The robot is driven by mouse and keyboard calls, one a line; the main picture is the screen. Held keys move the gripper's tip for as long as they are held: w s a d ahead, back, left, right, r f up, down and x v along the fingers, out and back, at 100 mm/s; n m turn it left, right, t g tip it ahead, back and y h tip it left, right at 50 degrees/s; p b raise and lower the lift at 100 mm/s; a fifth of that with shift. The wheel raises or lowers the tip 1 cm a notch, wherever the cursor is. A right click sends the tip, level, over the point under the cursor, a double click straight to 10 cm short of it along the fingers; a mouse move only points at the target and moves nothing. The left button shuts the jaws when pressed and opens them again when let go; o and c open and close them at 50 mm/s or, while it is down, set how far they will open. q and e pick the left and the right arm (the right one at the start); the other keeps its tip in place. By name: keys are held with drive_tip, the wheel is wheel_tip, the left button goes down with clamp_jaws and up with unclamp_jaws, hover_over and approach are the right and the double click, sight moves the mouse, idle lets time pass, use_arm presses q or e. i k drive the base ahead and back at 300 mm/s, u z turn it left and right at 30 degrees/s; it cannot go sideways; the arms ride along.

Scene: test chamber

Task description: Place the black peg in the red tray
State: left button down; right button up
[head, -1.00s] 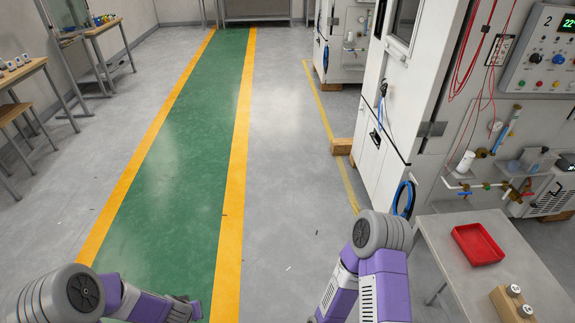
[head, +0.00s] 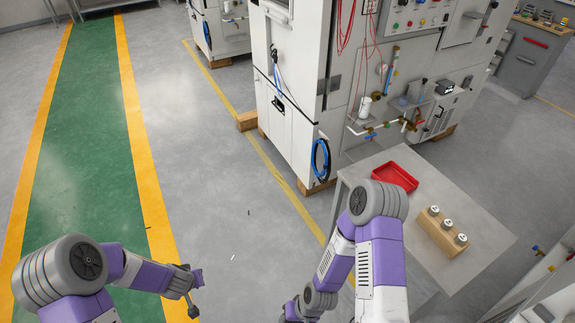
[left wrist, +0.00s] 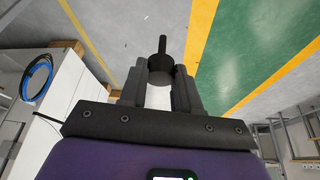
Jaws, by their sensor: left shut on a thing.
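The red tray (head: 395,177) lies on the far part of a grey table at right in the head view, and its visible inside looks empty. My left gripper (head: 190,281) is over the floor at the lower left, well away from the tray. It is shut on the black peg (head: 193,308), which also shows between the fingers in the left wrist view (left wrist: 162,47), its thin end pointing away from the gripper. My right arm is folded in front of the table, and its gripper does not show.
A wooden block (head: 436,237) with three metal-topped pieces stands on the grey table (head: 433,195) near the tray. A white cabinet (head: 290,120) with a blue hose stands behind the table.

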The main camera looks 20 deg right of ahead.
sight(394, 182)
drive_tip(key=z, duration=1.85)
